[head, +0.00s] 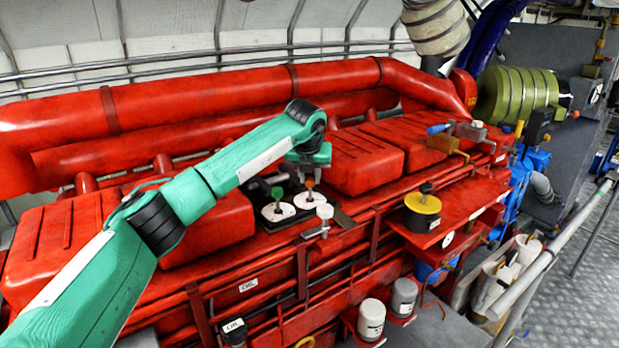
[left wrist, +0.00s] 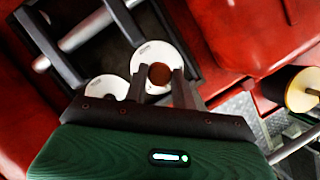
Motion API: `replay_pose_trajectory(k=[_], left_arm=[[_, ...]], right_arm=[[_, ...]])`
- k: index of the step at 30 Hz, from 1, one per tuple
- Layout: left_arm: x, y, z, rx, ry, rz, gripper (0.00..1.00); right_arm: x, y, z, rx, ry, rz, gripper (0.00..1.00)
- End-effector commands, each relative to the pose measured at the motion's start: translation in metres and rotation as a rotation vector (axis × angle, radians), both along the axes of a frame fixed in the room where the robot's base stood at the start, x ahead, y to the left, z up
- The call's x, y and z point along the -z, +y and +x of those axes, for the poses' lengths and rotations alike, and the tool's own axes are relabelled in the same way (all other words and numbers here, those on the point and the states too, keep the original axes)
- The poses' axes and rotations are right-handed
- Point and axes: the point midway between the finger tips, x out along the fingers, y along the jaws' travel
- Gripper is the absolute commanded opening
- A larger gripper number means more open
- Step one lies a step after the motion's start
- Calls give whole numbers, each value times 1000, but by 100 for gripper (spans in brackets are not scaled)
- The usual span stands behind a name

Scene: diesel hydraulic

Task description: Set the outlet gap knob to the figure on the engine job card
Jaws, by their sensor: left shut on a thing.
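Two white round dials sit side by side on a dark plate on top of the red engine. The left dial (head: 277,212) has a green knob (head: 278,194). The right dial (head: 309,201) has an orange-brown knob (head: 310,184). My left gripper (head: 309,179) is above the right dial, shut on the orange-brown knob. In the left wrist view that knob (left wrist: 159,76) shows between the two dark fingers (left wrist: 158,84). The dial figures are too small to read, so I cannot tell which knob is the outlet gap one. No job card is readable. My right gripper is out of view.
Red engine covers (head: 365,158) rise on both sides. A yellow disc (head: 423,203) sits on a red shelf. A blue-handled tool (head: 440,128) lies farther right.

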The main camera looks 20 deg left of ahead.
Motion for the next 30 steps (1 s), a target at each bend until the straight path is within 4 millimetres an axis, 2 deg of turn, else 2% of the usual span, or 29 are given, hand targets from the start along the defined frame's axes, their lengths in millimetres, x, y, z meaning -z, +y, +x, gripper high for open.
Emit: replay_pose_trajectory(k=[15,21,30], left_arm=[[3,-2,2,-417,-5,0,4],[2,-3,2,-603,-4,1,4],[-1,-4,3,-833,-4,0,4]], right_arm=[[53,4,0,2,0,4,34],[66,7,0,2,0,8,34],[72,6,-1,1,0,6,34]])
